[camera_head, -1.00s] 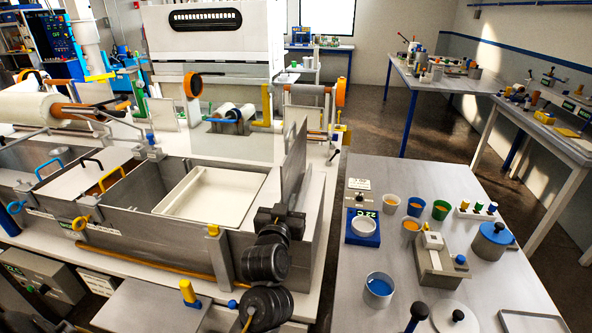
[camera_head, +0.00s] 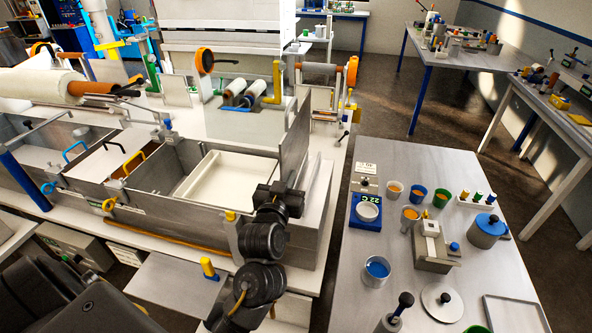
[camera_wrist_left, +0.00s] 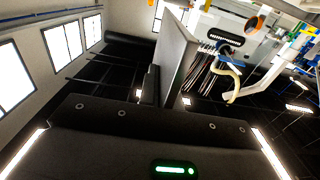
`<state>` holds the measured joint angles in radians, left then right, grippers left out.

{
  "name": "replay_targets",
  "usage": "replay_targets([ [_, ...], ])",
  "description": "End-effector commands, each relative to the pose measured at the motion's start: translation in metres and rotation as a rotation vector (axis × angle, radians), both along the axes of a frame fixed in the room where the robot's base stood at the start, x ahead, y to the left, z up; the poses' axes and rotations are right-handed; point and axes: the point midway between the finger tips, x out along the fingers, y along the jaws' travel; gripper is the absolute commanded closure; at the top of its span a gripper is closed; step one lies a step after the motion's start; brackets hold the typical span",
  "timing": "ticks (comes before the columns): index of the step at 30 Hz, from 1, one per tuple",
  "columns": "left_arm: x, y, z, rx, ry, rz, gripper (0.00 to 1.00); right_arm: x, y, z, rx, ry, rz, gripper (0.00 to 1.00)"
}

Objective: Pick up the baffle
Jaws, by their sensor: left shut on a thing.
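The baffle is a flat grey plate (camera_head: 294,148), standing upright above the right end of the bath (camera_head: 190,222). My left gripper (camera_head: 280,196) is shut on its lower near edge. In the left wrist view the plate (camera_wrist_left: 176,55) rises edge-on from between the dark fingers (camera_wrist_left: 160,88). The gripper and arm hide the plate's lower part in the head view, so I cannot tell whether it touches the bath wall. My right gripper does not show in either view.
A white tray (camera_head: 212,180) lies inside the bath, left of the plate. Rollers (camera_head: 243,92) stand behind. To the right, a grey table (camera_head: 420,172) holds cups, a blue scale (camera_head: 366,212) and a lidded pot (camera_head: 486,232). Floor shows between the benches.

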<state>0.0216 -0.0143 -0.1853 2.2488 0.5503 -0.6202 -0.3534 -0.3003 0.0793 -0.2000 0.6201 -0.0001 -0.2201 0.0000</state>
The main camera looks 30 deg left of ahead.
Motion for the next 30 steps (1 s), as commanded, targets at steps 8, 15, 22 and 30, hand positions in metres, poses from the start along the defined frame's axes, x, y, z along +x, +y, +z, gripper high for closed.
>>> replay_targets([
  [8, -0.047, 0.010, 0.038, 0.002, -0.001, 0.000, 1.00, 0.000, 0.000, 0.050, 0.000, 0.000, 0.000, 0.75],
  [15, -0.081, 0.017, 0.051, 0.003, -0.003, -0.001, 1.00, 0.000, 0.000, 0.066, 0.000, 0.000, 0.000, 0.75],
  [22, -0.097, 0.021, 0.055, 0.001, -0.006, 0.000, 1.00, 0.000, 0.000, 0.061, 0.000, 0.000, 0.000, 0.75],
  [30, -0.101, 0.022, 0.057, 0.002, -0.006, 0.000, 1.00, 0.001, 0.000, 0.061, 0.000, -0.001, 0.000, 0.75],
])
